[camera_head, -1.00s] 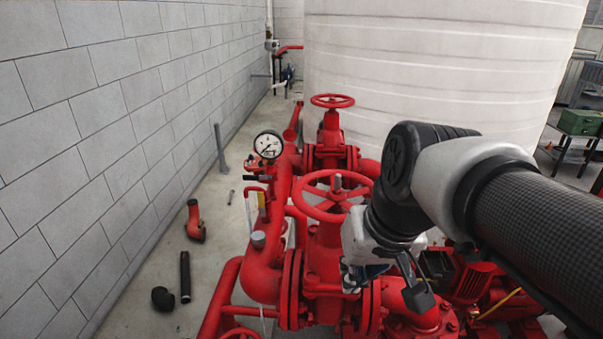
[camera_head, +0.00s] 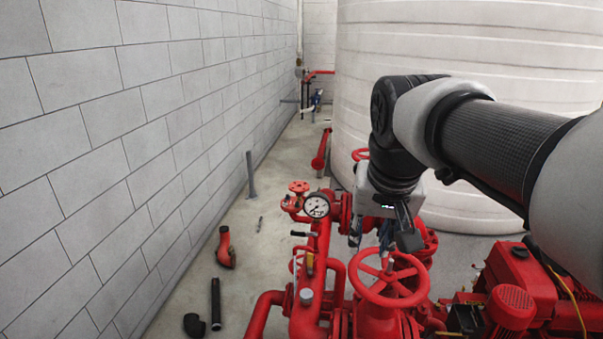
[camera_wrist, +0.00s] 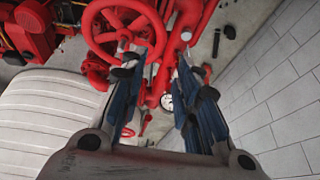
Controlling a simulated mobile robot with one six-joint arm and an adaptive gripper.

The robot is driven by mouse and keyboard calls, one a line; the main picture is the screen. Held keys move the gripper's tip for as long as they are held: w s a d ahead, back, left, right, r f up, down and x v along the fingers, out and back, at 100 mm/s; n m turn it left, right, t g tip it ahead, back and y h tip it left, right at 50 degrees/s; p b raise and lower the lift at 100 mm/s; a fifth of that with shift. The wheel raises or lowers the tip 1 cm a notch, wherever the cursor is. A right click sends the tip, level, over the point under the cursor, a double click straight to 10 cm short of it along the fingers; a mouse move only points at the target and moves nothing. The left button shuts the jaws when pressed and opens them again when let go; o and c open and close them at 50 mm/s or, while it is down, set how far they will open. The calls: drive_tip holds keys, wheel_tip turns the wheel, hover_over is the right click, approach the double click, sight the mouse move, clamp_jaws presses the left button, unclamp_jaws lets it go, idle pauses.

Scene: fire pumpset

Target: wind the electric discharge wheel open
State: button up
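A large red spoked handwheel (camera_head: 388,279) sits on a red valve in the lower middle of the head view. A second red handwheel (camera_head: 360,154) farther back is mostly hidden behind my arm. The frames do not mark which is the electric discharge wheel. My gripper (camera_head: 378,236) points down, beyond and above the near wheel in the head view. In the wrist view, my gripper (camera_wrist: 168,62) is open, its blue fingers apart with nothing held. The near wheel (camera_wrist: 122,38) shows there at the upper left, partly behind one finger. I see no clear contact.
A pressure gauge (camera_head: 316,205) and a small red handwheel (camera_head: 299,187) stand left of my gripper. A white tank (camera_head: 450,180) is behind my arm, and a block wall (camera_head: 150,150) runs along the left. Loose pipe pieces (camera_head: 215,303) lie on the floor.

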sight(356, 273)
drive_tip(key=x, duration=0.5)
drive_tip(key=b+x, duration=0.1)
drive_tip(key=x, duration=0.5)
drive_tip(key=w+x, duration=0.1)
drive_tip(key=x, duration=0.4)
drive_tip(key=shift+w+d+f, duration=0.1)
drive_tip(key=shift+d+f, duration=0.05)
drive_tip(key=shift+d, duration=0.1)
drive_tip(key=shift+c, duration=0.4)
clamp_jaws()
